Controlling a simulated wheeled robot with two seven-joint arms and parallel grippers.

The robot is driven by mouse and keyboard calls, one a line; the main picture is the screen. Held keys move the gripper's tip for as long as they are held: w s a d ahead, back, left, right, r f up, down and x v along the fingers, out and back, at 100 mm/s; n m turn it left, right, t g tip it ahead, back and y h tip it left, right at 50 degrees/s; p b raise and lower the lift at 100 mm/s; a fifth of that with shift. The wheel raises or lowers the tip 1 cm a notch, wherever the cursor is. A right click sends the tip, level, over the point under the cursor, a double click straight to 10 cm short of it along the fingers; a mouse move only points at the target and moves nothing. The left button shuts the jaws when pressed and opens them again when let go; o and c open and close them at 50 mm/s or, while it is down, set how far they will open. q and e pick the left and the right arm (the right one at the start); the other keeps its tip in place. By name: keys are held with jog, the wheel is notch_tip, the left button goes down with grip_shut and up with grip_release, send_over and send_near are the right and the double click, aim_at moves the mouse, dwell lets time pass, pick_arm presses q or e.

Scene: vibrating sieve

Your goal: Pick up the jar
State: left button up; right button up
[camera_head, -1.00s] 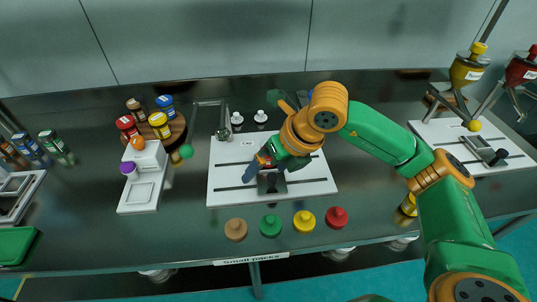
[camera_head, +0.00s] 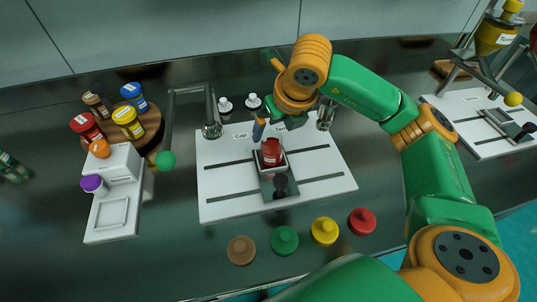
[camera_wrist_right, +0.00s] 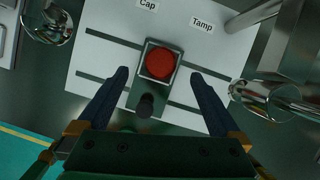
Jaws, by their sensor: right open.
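A red jar (camera_head: 271,152) stands in a small square metal holder (camera_head: 285,168) on the white board (camera_head: 225,205). In the right wrist view the jar (camera_wrist_right: 160,64) shows from above as a red disc inside the holder's frame. My right gripper (camera_head: 262,122) is just behind and above the jar in the head view, with one blue finger visible and the other hidden. In the wrist view the right gripper's two dark blue fingers (camera_wrist_right: 160,76) are spread wide on either side of the holder, with nothing between them gripped. My left gripper is out of view.
Brown (camera_head: 241,250), green (camera_head: 285,240), yellow (camera_head: 325,231) and red (camera_head: 362,221) caps line the front of the table. Two white-topped bottles stand behind the board. A round wooden stand (camera_head: 150,120) with several jars is left. A second board with hoppers is right.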

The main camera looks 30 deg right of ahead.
aim_at(271, 147)
notch_tip(271, 147, down, 3)
jog(key=shift+r+b, duration=0.1)
jog(key=shift+b, duration=0.6)
jog(key=p+x, duration=0.1)
jog(key=x, duration=0.5)
jog(key=shift+d, duration=0.15)
jog(key=shift+w+f, duration=0.2)
jog(key=shift+f, duration=0.25)
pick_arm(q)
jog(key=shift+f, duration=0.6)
pick_arm(e)
jog(key=c, duration=1.6)
